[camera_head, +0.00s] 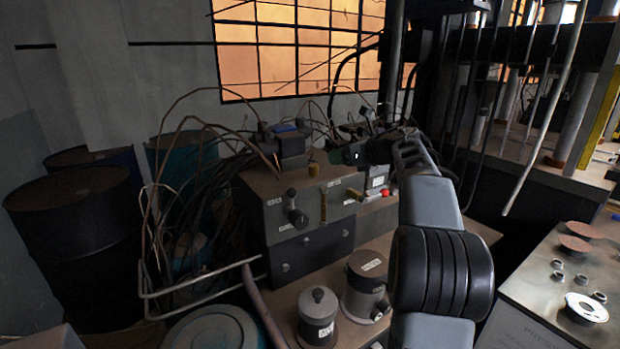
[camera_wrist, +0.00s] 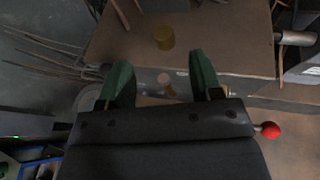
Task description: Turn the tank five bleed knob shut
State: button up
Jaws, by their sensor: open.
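A grey control box (camera_head: 300,205) with small labels I cannot read stands on the bench. Its front carries a black knob (camera_head: 297,216), an upright brass-coloured handle (camera_head: 323,206) and a brass-coloured knob (camera_head: 354,194) at the right. I cannot tell which is the tank five bleed knob. My gripper (camera_head: 352,153) is above the box's right part. In the wrist view its two green fingers (camera_wrist: 160,60) are apart and empty. A small pale-tipped knob (camera_wrist: 166,80) shows between them, apparently below. A brass-coloured cylinder (camera_wrist: 164,37) stands beyond the fingertips on the box top.
Loose cables and bent pipes (camera_head: 175,190) crowd the box's left side. Two labelled canisters (camera_head: 318,318) (camera_head: 366,284) stand in front. A red ball-ended knob (camera_wrist: 270,130) is right of my gripper in the wrist view. Another bench (camera_head: 545,285) at the right holds discs and small rings.

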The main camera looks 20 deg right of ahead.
aim_at(315, 165)
jog(key=shift+n+g, duration=0.4)
jog(key=shift+n, duration=0.1)
jog(key=x, duration=0.4)
jog(key=f+p+x, duration=0.1)
jog(key=x, duration=0.8)
jog(key=shift+w+d+f, duration=0.1)
jog(key=shift+w+f, duration=0.05)
jog(key=shift+f, duration=0.15)
jog(key=shift+c, duration=0.2)
jog(key=c, duration=0.9)
